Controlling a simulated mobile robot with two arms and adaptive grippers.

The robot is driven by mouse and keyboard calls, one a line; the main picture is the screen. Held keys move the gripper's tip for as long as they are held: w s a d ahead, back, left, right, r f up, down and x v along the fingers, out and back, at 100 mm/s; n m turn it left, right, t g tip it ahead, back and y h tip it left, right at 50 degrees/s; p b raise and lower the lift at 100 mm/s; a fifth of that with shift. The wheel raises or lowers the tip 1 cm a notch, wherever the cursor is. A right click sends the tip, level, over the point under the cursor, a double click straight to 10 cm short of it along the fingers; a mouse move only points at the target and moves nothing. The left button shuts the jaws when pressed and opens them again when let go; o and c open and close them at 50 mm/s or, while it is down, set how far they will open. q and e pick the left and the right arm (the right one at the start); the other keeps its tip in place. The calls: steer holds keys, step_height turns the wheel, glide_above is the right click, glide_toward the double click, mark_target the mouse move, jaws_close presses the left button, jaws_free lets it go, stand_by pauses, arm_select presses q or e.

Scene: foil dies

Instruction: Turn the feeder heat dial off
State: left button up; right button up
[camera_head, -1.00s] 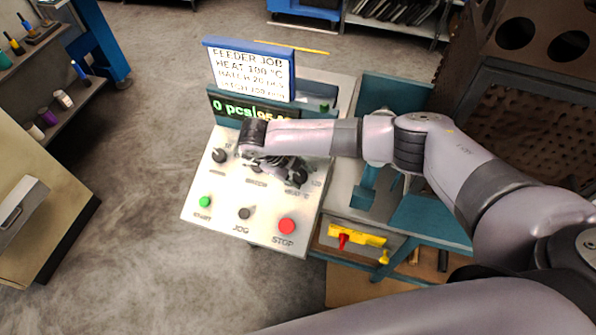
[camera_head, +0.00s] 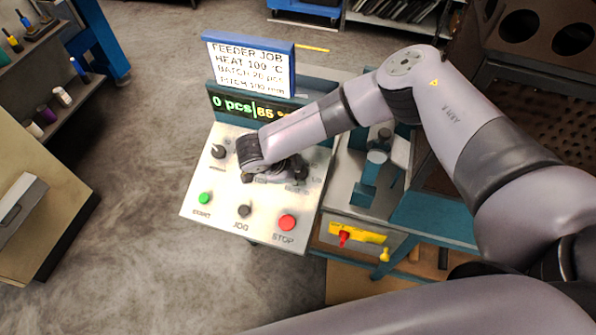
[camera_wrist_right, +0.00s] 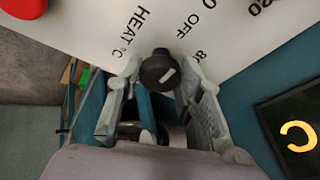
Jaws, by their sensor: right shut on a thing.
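The feeder heat dial is a black knob with a white mark. In the right wrist view the dial (camera_wrist_right: 158,68) sits between the fingers of my right gripper (camera_wrist_right: 160,78), which is shut on it. Printed "HEAT °C", "OFF" and "80" show around it; which value the mark points at is unclear. In the head view the dial (camera_head: 302,170) is at the right of the light control panel (camera_head: 267,210), partly hidden by my right gripper (camera_head: 283,170). The display (camera_head: 250,107) reads "0 pcs" and a partly covered number, apparently 85. My left gripper is not in view.
A left dial (camera_head: 218,151), a green START button (camera_head: 204,198), a black JOG button (camera_head: 243,211) and a red STOP button (camera_head: 288,222) share the panel. A card (camera_head: 249,66) reading "HEAT 100 °C" stands behind. Floor left of the panel is clear.

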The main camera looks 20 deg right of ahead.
stand_by(0.3)
steer(key=o, duration=1.2)
steer(key=shift+c, duration=0.2)
steer(key=v, duration=1.2)
